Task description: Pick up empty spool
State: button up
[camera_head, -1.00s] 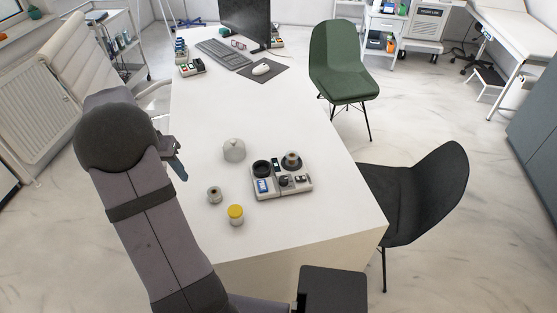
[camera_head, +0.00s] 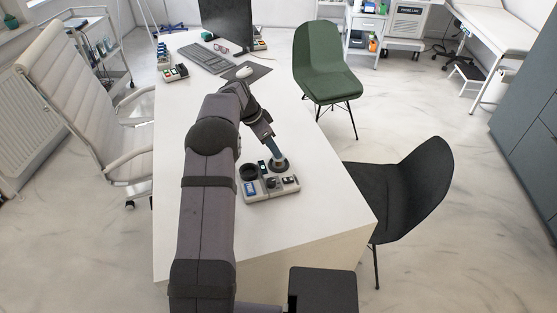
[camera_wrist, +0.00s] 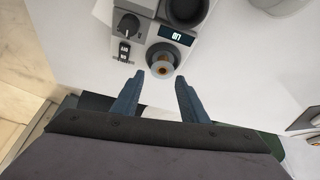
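My gripper (camera_wrist: 161,77) is open and empty. Its two blue-grey fingers point at the spool, one to each side in the wrist view; I cannot tell how far above it they are. In the head view my gripper (camera_head: 276,153) is right over the holder and partly hides the spool.
The device carries a black cup (camera_wrist: 185,10), a display (camera_wrist: 175,35) and a knob (camera_wrist: 129,24). My arm covers part of the desk. A keyboard (camera_head: 207,59) and mouse (camera_head: 243,72) lie farther back. A black chair (camera_head: 405,190) stands at the right.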

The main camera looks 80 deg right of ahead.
aim_at(279, 161)
jog(key=shift+d+p+x, duration=0.1)
jog(key=shift+p+x, duration=0.45)
jog(key=shift+x, duration=0.4)
jog(key=shift+d+p+x, duration=0.15)
jog(key=shift+p+x, duration=0.4)
jog(key=shift+x, duration=1.25)
jog(key=shift+c, duration=0.6)
jog(key=c, duration=0.5)
